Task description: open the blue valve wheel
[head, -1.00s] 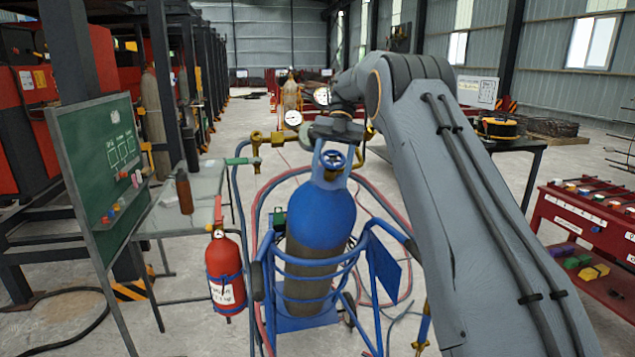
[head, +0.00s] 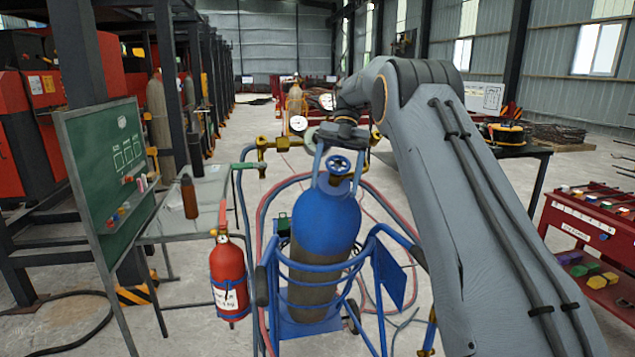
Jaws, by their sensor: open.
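The blue valve wheel (head: 339,165) sits on top of a blue and grey gas cylinder (head: 322,215), which stands upright in a blue wheeled cart (head: 312,322). My gripper (head: 342,136) is over the cylinder's top, just above and behind the wheel in the head view. Its blue fingers reach down on both sides of the wheel. It is open, and I cannot tell whether the fingers touch the wheel's rim. Brass fittings and a gauge (head: 299,123) show left of my gripper; the rest of the regulator is partly hidden behind it.
A red fire extinguisher (head: 228,278) is close left of the cart. Red and blue hoses (head: 262,205) loop around the cylinder. A green board (head: 115,180) and a grey table (head: 205,205) stand left; a red parts rack (head: 595,235) stands right.

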